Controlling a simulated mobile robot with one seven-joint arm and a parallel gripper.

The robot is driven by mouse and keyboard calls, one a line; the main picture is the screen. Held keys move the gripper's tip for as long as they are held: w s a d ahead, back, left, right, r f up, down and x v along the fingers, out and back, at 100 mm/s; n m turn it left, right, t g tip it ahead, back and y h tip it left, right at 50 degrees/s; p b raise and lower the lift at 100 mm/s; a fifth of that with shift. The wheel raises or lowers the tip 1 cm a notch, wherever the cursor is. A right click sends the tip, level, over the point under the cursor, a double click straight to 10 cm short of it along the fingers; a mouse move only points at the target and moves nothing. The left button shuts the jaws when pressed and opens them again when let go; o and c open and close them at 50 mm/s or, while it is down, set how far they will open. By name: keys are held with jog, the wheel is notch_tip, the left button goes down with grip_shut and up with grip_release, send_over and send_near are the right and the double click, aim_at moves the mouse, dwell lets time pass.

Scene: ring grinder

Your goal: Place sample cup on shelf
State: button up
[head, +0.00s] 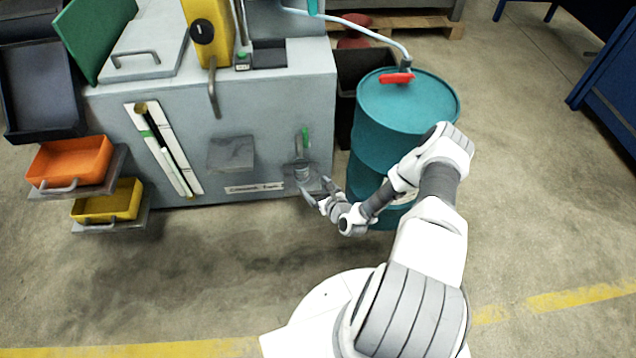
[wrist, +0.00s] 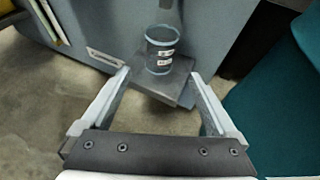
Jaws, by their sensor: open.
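The sample cup (wrist: 161,47) is a clear, bluish cup with small red-and-white labels. It stands upright on a small grey shelf (wrist: 172,88) on the machine's side, under a spout. In the head view the cup (head: 302,171) is small on that shelf (head: 313,187), partly behind my gripper. My gripper (wrist: 160,73) is open and empty, with one finger on each side of the cup's line in the wrist view. The fingers point toward the cup and shelf, and I see no contact with the cup. In the head view my gripper (head: 321,192) is close to the shelf.
A teal barrel (head: 405,110) with a red valve stands close right of the shelf. The grey machine cabinet (head: 275,110) carries another grey ledge (head: 231,153). Orange (head: 70,160) and yellow (head: 107,201) bins hang at the left. The floor in front is clear.

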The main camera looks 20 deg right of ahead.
jog(key=w+d+r+n+g+h, duration=0.1)
jog(key=w+r+n+g, duration=0.15)
jog(key=r+n, duration=0.85)
jog(key=w+d+r+n+g, duration=0.25)
jog(key=r+n, duration=0.35)
jog(key=r, duration=0.9)
jog(key=s+a+r+n+g+h, duration=0.15)
jog(key=s+r+n, duration=0.25)
jog(key=r, duration=0.5)
jog(key=s+a+r+n+h, duration=0.1)
jog(key=s+a+r+n, duration=0.15)
jog(key=s+r, duration=0.4)
jog(key=s+a+r+n+y, duration=0.1)
jog(key=s+a+r+n, duration=0.3)
jog(key=s, duration=0.4)
jog(key=s+a+r+n, duration=0.1)
jog(key=s+r+n, duration=0.2)
jog(key=s+r, duration=0.35)
jog(key=s+a+r+n+y, duration=0.1)
jog(key=s+a+r+n, duration=0.25)
jog(key=s, duration=0.55)
notch_tip(320, 180, up, 27)
jog(key=g+p, duration=0.1)
jog(key=p, duration=2.6)
jog(key=shift+w+d+f, duration=0.2)
jog(key=shift+w+d, duration=0.05)
jog(key=shift+w, duration=0.05)
